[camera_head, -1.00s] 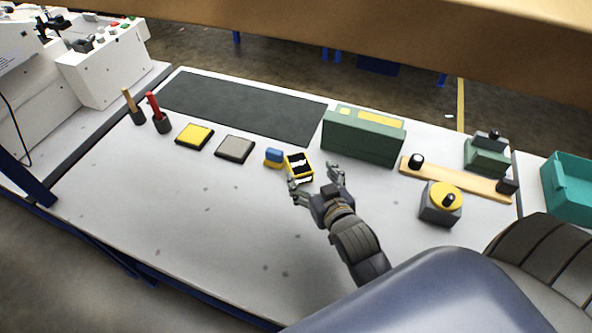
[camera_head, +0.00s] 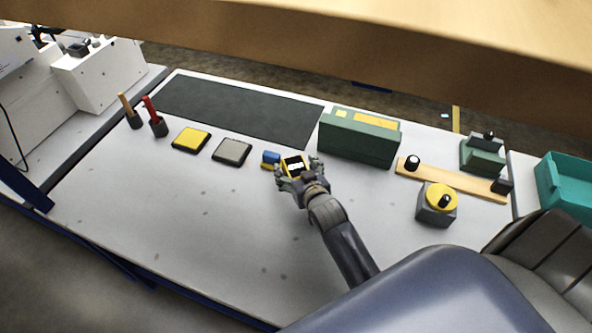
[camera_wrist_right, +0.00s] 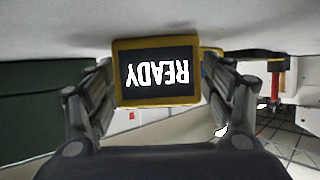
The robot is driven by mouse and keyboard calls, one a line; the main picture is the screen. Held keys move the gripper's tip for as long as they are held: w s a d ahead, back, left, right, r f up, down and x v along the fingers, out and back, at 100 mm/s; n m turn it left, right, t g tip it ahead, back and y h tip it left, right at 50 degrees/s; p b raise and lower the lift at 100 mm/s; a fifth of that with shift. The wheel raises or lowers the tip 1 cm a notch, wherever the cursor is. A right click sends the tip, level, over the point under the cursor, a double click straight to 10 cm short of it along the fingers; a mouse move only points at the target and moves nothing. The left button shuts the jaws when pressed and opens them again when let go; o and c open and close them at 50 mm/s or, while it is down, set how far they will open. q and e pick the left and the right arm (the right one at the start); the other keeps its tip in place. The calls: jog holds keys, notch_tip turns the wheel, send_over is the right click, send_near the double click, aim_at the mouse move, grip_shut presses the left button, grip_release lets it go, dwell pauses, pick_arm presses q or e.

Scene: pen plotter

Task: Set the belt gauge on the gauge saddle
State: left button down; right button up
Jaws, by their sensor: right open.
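A small yellow box with a black READY screen (camera_head: 293,165) appears to be the belt gauge; it stands on the white table. It also fills the middle of the right wrist view (camera_wrist_right: 157,73), its text upside down. My right gripper (camera_head: 297,170) is open, with one finger on each side of the box; I cannot tell if they touch it. A small blue block on a yellow base (camera_head: 270,158) sits just left of the box. I cannot tell for sure which thing is the gauge saddle. My left gripper is not in view.
A green case (camera_head: 358,138) stands behind and right of the gripper. A wooden bar (camera_head: 455,180), a yellow-topped grey block (camera_head: 437,205) and a green device (camera_head: 482,157) are farther right. Yellow (camera_head: 191,139) and grey (camera_head: 232,151) pads lie left. The front left table is clear.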

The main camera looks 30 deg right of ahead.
jog(key=c, duration=1.2)
jog(key=shift+c, duration=0.8)
jog(key=shift+w+r, duration=0.1)
jog(key=shift+r, duration=0.1)
